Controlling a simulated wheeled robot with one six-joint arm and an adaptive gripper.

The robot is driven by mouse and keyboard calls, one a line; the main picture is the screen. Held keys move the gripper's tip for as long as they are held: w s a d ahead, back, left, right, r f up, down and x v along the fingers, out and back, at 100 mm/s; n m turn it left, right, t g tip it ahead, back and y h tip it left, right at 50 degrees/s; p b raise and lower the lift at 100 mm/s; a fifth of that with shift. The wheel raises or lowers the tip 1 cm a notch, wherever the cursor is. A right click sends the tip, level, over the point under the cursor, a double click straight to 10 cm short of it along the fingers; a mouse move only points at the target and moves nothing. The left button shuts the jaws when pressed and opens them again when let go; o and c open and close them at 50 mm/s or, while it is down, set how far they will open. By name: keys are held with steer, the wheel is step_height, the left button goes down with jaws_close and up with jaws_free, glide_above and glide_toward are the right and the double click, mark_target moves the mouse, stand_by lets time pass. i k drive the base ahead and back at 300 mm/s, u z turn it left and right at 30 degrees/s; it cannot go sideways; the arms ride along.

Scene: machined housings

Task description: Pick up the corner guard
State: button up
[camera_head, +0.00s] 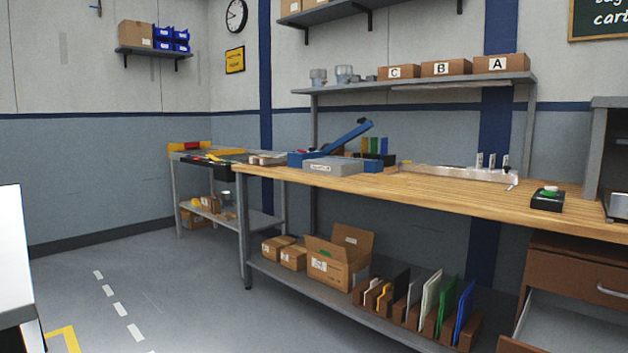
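I cannot make out a corner guard for certain in the head view. Small yellow angled pieces (383,297) stand in a brown slotted rack (412,323) on the lower shelf of the wooden bench, but they are too small to identify. My gripper is not in view.
A drawer (570,320) stands open at right.

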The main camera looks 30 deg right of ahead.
mark_target(386, 179)
steer(key=u, duration=0.35)
steer(key=i, duration=1.6)
steer(key=z, duration=0.55)
steer(key=i, duration=1.2)
steer(key=z, duration=0.9)
